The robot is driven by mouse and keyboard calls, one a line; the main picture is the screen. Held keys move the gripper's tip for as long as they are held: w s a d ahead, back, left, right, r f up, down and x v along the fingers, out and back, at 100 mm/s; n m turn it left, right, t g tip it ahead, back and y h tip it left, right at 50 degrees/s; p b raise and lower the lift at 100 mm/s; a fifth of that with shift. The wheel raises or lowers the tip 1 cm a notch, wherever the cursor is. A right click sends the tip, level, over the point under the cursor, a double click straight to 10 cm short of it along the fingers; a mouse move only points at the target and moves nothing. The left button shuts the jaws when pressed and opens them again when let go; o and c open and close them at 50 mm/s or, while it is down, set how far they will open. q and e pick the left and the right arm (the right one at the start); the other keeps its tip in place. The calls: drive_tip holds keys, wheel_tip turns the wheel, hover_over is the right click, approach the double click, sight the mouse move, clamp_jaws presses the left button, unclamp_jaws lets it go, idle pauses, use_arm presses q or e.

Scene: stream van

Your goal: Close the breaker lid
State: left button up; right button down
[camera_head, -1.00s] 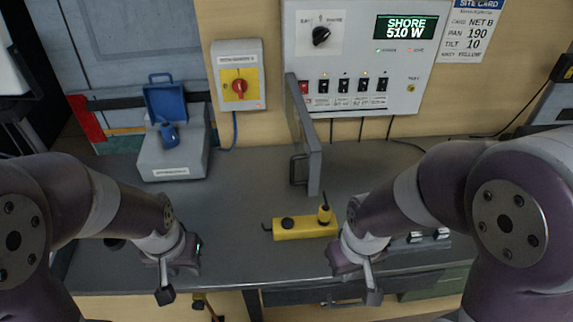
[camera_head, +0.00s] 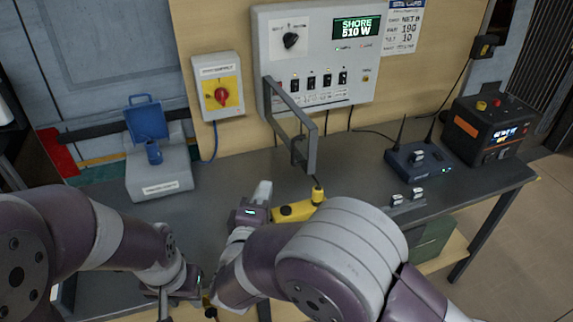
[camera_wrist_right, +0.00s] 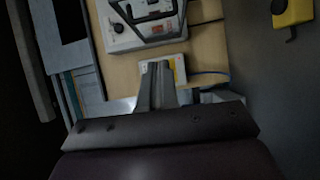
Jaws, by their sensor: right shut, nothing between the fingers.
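The breaker lid (camera_head: 311,150) is a grey framed flap with a bar handle. It stands open, jutting out from the left side of the breaker row on the white power panel (camera_head: 372,92). The breaker switches (camera_head: 312,82) are uncovered. My right gripper (camera_head: 264,188) is shut and empty, below and left of the lid, apart from it and pointing toward the wall. In the right wrist view its fingers (camera_wrist_right: 160,72) point at the panel (camera_wrist_right: 115,35) and the dark lid frame (camera_wrist_right: 150,28). My left gripper (camera_head: 163,306) is low at the bottom edge; its jaws are unclear.
A yellow tool (camera_head: 292,211) lies on the bench just right of my right gripper. A grey box with a blue lid (camera_head: 160,175) stands left; a router (camera_head: 415,165) and black power unit (camera_head: 492,128) stand right.

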drive_tip(key=w+d, duration=0.4)
drive_tip(key=w, duration=0.5)
drive_tip(key=shift+d+p, duration=0.25)
drive_tip(key=shift+p, duration=0.2)
drive_tip(key=shift+w, duration=0.1)
drive_tip(key=shift+d, duration=0.15)
